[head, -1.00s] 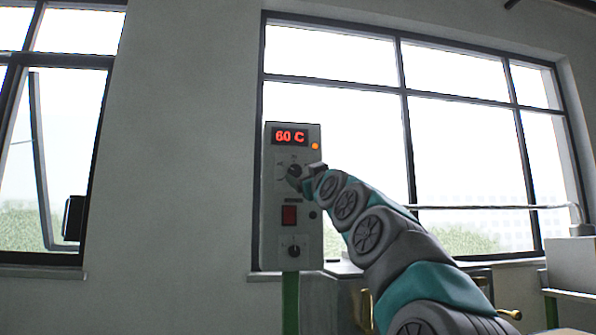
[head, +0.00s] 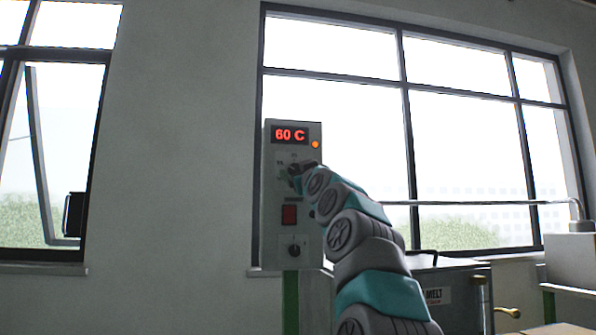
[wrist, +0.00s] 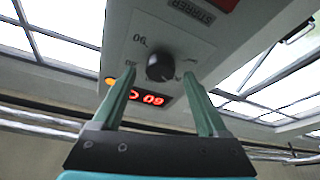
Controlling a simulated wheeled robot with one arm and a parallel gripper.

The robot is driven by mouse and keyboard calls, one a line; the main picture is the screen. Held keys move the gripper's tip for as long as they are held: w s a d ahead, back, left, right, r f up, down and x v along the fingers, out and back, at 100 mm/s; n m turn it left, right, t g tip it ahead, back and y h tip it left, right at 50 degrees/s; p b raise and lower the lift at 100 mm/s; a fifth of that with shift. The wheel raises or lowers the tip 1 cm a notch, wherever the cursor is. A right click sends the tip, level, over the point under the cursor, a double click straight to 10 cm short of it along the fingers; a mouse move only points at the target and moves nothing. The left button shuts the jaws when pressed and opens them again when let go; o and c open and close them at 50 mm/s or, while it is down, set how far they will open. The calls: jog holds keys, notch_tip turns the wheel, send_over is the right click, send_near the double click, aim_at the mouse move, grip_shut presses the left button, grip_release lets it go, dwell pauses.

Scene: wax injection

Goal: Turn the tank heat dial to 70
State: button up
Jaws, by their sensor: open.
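The grey control panel (head: 270,225) stands upright in front of the window, and its red display (head: 289,135) reads 60 C. The display also shows upside down in the wrist view (wrist: 150,98). The tank heat dial (wrist: 160,67) is a round black knob on the panel below the display, with printed marks around it. In the head view my gripper mostly hides this dial. My gripper (wrist: 159,74) is open, with one green finger on each side of the dial in the wrist view. I cannot tell whether the fingers touch it.
A red switch (head: 289,214) and a second black knob (head: 293,248) sit lower on the panel. An orange lamp (head: 315,145) glows beside the display. A tank marked MELT (head: 440,296) with brass handles stands to the right. A horizontal pipe (head: 480,202) runs behind my arm.

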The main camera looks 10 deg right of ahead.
jog(key=shift+c, duration=0.3)
grip_shut()
dwell(0.3)
